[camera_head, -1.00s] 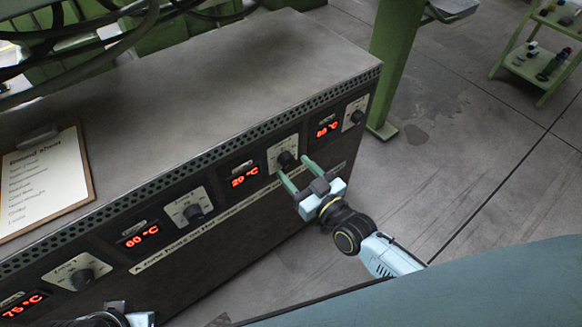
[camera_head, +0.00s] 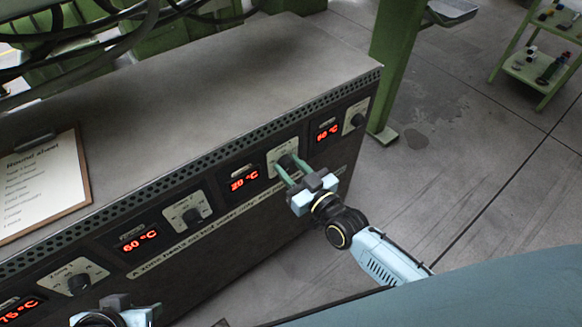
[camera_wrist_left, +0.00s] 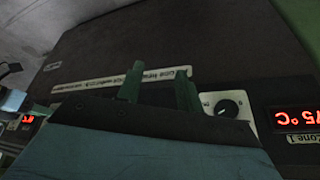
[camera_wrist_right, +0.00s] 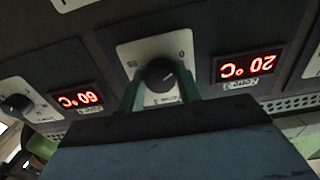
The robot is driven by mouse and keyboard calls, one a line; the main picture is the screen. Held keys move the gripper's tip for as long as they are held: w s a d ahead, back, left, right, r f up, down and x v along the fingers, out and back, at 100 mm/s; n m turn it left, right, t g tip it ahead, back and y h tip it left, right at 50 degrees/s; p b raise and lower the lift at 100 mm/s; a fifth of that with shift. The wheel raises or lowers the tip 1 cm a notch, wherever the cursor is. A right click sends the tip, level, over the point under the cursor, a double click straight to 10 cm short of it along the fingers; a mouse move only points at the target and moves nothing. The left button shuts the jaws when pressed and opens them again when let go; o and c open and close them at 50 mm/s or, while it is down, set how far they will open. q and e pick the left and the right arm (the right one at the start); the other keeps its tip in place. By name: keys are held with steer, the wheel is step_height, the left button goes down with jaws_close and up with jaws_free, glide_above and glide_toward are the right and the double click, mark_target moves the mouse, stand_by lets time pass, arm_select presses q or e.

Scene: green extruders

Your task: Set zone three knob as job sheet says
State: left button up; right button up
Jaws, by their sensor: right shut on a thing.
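The zone three knob (camera_wrist_right: 160,76) is dark and round on a pale plate, beside a red display (camera_wrist_right: 247,66) reading 20 °C. It also shows in the head view (camera_head: 287,161). My right gripper (camera_wrist_right: 163,88) has its green fingers on both sides of this knob and is shut on it. The clipboard sheet (camera_head: 38,180) lies on top of the cabinet at the left; its lines are too small to read. My left gripper (camera_wrist_left: 156,86) is open and empty in front of the cabinet face, left of a knob (camera_wrist_left: 228,107) by the 75 °C Zone 1 display.
The cabinet top (camera_head: 220,85) is mostly clear. Other knobs sit along the front: one by a 60 °C display (camera_head: 140,240) and one at the far right (camera_head: 357,120). Black cables (camera_head: 120,45) hang at the back left. A green post (camera_head: 393,70) stands beyond the cabinet.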

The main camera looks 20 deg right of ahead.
steer(key=shift+m+p, duration=0.35)
steer(key=shift+m, duration=0.25)
steer(key=shift+m+p, duration=0.3)
steer(key=shift+m, duration=1.3)
steer(key=m+p, duration=0.1)
steer(key=m, duration=0.1)
steer(key=shift+m, duration=0.4)
steer(key=shift+a+m, duration=0.1)
steer(key=shift+m, duration=1)
arm_select(q)
steer(key=shift+g+y, duration=0.4)
steer(key=shift+g, duration=0.5)
steer(key=shift+s+a+f, duration=0.15)
steer(key=shift+a+f, duration=0.15)
steer(key=shift+f, duration=0.55)
steer(key=shift+s+a+f, duration=0.2)
steer(key=shift+a+f, duration=0.1)
steer(key=shift+f, duration=0.6)
steer(key=shift+s+a+f, duration=0.15)
steer(key=shift+a+f, duration=0.15)
steer(key=shift+f, duration=0.55)
arm_select(e)
steer(key=shift+m, duration=1.2)
arm_select(q)
steer(key=shift+r, duration=0.1)
arm_select(e)
steer(key=o, duration=1)
